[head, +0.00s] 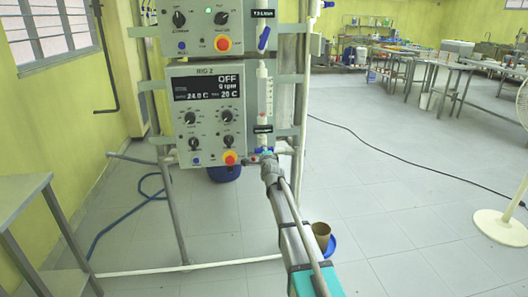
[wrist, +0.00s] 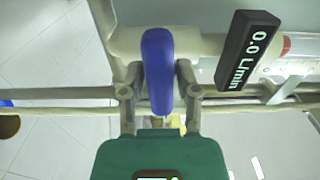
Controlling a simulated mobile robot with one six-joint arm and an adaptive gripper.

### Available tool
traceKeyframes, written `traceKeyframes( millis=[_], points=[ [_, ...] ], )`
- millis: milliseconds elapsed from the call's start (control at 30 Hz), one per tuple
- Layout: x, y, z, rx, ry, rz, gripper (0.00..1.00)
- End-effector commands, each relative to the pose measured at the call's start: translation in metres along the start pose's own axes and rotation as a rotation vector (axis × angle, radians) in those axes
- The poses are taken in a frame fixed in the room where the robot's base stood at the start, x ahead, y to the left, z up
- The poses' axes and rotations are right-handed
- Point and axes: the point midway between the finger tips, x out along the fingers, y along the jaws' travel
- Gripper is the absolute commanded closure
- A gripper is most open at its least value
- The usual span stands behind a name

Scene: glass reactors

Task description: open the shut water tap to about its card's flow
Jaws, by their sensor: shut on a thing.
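The water tap's blue lever (wrist: 157,70) stands between the two fingers of my gripper (wrist: 158,88) in the wrist view. The fingers are shut on it from both sides, and the lever runs up and down in that picture. A black readout (wrist: 248,50) beside the tap shows 0.0 L/min. A clear flow tube (wrist: 300,48) with a red band lies right of it. In the head view my gripper (head: 268,163) reaches the tap below the RIG 2 panel (head: 207,110) and mostly hides the lever. I cannot make out a flow card's figure.
The RIG 2 display reads OFF and 24.0 C. Another blue-handled tap (head: 264,38) sits higher on the frame. A blue hose (head: 120,215) lies on the floor at left, near a metal table (head: 25,190). Floor at right is mostly clear.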

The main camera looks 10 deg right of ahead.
Motion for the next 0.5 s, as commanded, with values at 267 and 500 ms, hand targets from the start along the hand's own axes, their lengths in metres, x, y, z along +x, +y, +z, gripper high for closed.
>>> traceKeyframes(
  millis=[267, 500],
  points=[
    [0.0002, 0.0002, 0.0014, -0.117, -0.002, 0.001, 1.0],
    [0.0002, 0.0002, 0.0018, -0.302, -0.003, 0.001, 1.0]
  ],
)
